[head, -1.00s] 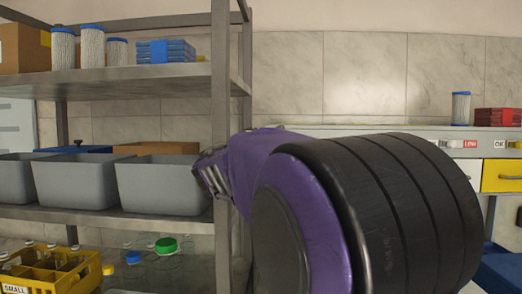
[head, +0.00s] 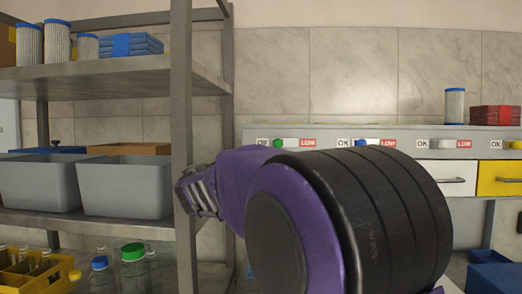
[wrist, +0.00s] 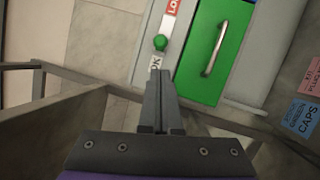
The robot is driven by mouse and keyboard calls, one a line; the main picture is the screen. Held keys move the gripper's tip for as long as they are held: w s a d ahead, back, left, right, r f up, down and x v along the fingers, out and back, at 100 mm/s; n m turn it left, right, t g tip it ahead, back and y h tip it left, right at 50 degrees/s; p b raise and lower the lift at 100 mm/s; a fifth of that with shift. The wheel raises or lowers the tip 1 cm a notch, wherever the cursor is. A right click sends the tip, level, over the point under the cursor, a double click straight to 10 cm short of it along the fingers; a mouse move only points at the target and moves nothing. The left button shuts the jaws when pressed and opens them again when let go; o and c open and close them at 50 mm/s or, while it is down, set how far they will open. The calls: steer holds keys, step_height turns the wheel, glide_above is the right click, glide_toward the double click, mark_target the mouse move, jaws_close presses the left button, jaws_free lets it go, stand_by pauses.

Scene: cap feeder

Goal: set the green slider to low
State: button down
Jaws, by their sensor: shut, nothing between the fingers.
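The green slider (head: 279,143) is a round green knob on the grey panel at the back. It sits between a white OK label (head: 262,143) on its left and a red LOW label (head: 308,143) on its right, nearer the OK end. In the wrist view the green slider (wrist: 160,43) stands beside the OK label (wrist: 155,63), with the red LOW label (wrist: 172,7) beyond it. My gripper (wrist: 158,78) is shut and empty, its tips close to the OK label and apart from the knob in the picture. In the head view my arm hides the fingers.
A green drawer (wrist: 200,75) with a metal handle lies beside the slider. Blue (head: 360,143), white (head: 448,144) and yellow (head: 516,145) sliders continue along the panel. A metal shelf post (head: 182,120) stands close to my arm, and grey bins (head: 125,190) fill the shelf on the left.

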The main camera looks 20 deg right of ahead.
mark_target(278, 143)
stand_by(0.4)
steer(key=p+x, duration=0.1)
steer(key=x, duration=0.9)
stand_by(0.4)
